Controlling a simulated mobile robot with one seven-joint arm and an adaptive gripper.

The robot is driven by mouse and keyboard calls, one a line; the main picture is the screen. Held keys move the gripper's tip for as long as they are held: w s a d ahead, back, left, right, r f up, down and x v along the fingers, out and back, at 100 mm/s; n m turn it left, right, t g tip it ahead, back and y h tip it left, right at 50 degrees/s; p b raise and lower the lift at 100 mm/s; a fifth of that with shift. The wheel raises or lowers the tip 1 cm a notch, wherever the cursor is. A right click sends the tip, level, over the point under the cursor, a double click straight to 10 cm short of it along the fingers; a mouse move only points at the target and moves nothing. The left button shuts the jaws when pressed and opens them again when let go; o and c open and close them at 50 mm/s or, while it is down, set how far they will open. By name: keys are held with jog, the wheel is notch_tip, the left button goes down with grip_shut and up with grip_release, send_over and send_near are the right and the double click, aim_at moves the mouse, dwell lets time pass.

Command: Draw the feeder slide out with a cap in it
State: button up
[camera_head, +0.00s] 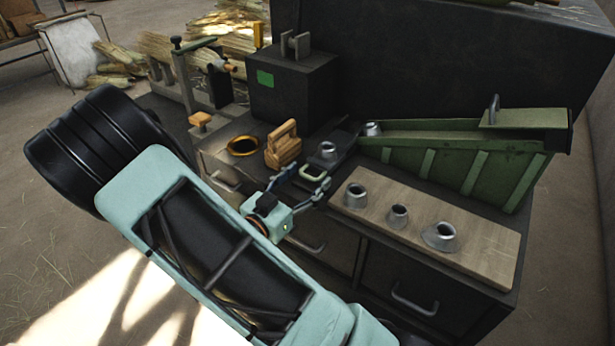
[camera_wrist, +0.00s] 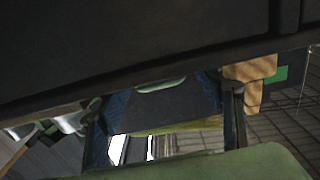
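The feeder is a sloping green chute (camera_head: 450,165) at the right of the bench. A grey metal cap (camera_head: 372,129) sits at its lower left end. The dark feeder slide (camera_head: 346,143) lies at that end, with another grey cap (camera_head: 327,150) upright on it. A pale green loop handle (camera_head: 312,172) is at the slide's near end. My gripper (camera_head: 308,177) is at this handle, its fingers apart on either side of it. In the wrist view my gripper (camera_wrist: 165,115) also shows spread fingers; contact with the handle cannot be told.
A wooden board (camera_head: 470,238) with several caps lies in front of the chute. A wooden block with a handle (camera_head: 283,147) and a brass ring (camera_head: 243,146) are left of the slide. A black box (camera_head: 292,85) stands behind. Drawer handles protrude below the bench top.

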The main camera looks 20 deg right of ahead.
jog(key=v, duration=1.2)
dwell(0.4)
